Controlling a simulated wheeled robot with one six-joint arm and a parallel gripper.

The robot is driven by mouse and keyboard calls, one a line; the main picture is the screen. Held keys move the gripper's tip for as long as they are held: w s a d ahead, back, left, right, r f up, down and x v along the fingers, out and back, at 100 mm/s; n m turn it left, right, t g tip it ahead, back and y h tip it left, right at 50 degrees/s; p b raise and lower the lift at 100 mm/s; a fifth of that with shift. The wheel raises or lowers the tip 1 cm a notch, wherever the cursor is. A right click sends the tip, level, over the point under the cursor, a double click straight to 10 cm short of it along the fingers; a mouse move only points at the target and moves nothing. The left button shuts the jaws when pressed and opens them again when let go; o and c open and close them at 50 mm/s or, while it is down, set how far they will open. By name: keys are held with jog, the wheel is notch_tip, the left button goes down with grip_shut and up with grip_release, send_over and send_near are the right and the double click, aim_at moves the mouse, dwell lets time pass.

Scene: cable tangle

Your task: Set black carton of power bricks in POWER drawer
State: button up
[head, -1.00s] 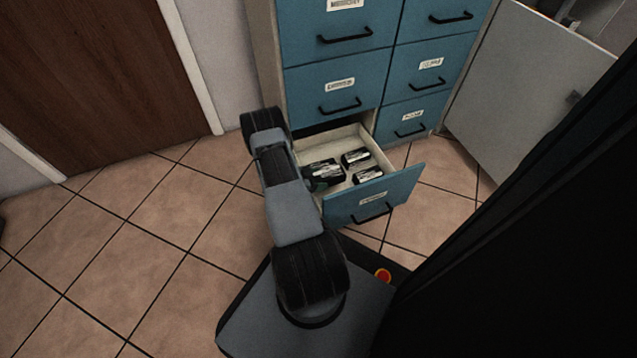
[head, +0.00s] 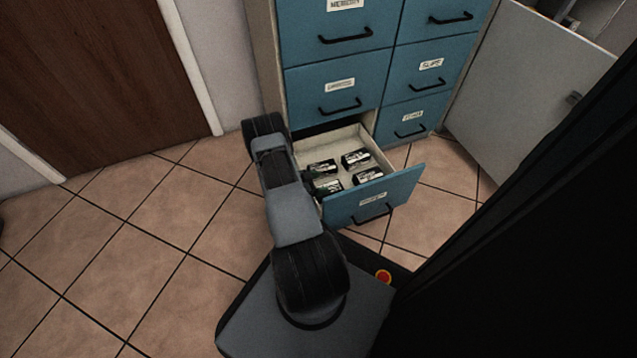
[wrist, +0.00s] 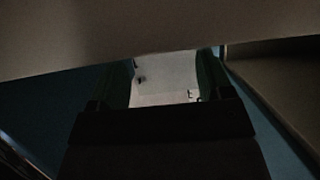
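An open blue drawer (head: 400,192) stands at the bottom of the cabinet's left column; the label on its front is too blurred to read. Several black cartons with white-marked tops lie inside it, one at the back right (head: 354,158), one at the front right (head: 367,176), one at the back left (head: 320,167). Another black carton (head: 327,186) shows at the front left, beside my arm. My gripper is mostly hidden behind my arm in the head view. In the wrist view, its dark green fingers (wrist: 166,82) stand apart with a pale, dark-marked surface between them; whether they grip is unclear.
Shut blue drawers with black handles sit above (head: 338,88) and to the right (head: 408,118). A grey panel (head: 525,90) stands right of the cabinet. Tiled floor (head: 130,230) is clear at left. A pale surface (wrist: 90,35) crosses the wrist view close up.

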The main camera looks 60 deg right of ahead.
jog(key=shift+o, duration=1.2)
jog(key=shift+r, duration=0.1)
